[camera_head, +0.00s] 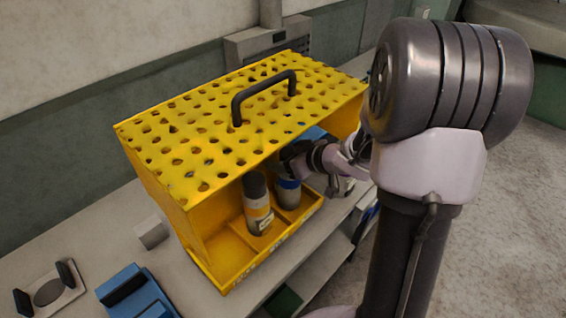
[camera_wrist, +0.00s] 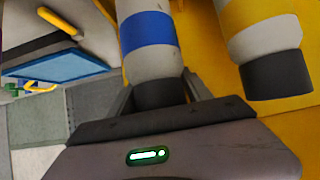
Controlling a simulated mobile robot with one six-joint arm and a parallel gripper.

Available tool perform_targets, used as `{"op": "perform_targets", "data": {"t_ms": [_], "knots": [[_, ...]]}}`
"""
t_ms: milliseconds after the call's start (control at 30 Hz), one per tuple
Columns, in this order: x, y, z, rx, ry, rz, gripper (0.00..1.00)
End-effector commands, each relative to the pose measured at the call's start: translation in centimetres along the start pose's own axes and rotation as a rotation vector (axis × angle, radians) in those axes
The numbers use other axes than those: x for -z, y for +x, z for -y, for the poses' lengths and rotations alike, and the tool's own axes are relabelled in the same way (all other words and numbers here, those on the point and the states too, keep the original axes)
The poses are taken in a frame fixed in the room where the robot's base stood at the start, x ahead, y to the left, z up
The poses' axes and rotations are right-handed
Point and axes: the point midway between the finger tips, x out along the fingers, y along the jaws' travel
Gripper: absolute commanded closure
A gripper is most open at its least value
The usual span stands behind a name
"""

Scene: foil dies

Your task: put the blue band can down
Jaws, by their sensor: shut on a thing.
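The blue band can (camera_wrist: 147,32) is pale with a blue band and a dark end. My gripper (camera_wrist: 160,92) is shut on that dark end in the wrist view. In the head view the blue band can (camera_head: 288,191) is upright inside the yellow box (camera_head: 190,150), under its perforated top. My gripper (camera_head: 296,164) reaches in from the right and hides the can's upper part. I cannot tell whether the can's base touches the box floor.
Another can (camera_head: 257,207), with a dark cap and yellow band, stands close left of the blue band can; in the wrist view it (camera_wrist: 262,38) is at right. The box has a low front lip and a black handle (camera_head: 263,92). Blue (camera_head: 134,292) and grey (camera_head: 150,232) blocks lie left.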

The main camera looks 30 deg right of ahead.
Motion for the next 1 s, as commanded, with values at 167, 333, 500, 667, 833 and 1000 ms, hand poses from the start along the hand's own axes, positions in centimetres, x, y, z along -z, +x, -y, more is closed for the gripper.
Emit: {"op": "perform_targets", "data": {"t_ms": [167,333,500,667,833,1000], "knots": [[-0.1,0.1,0.0,0.000,0.000,0.000,0.36],[-0.1,0.1,0.0,0.000,0.000,0.000,0.20],[-0.1,0.1,0.0,0.000,0.000,0.000,0.20],[0.4,-1.7,-0.1,-0.002,0.002,-0.001,0.20],[0.7,-6.9,-0.1,-0.005,0.002,-0.001,0.20],[0.5,-10.7,-0.1,-0.003,0.002,0.000,0.20]]}}
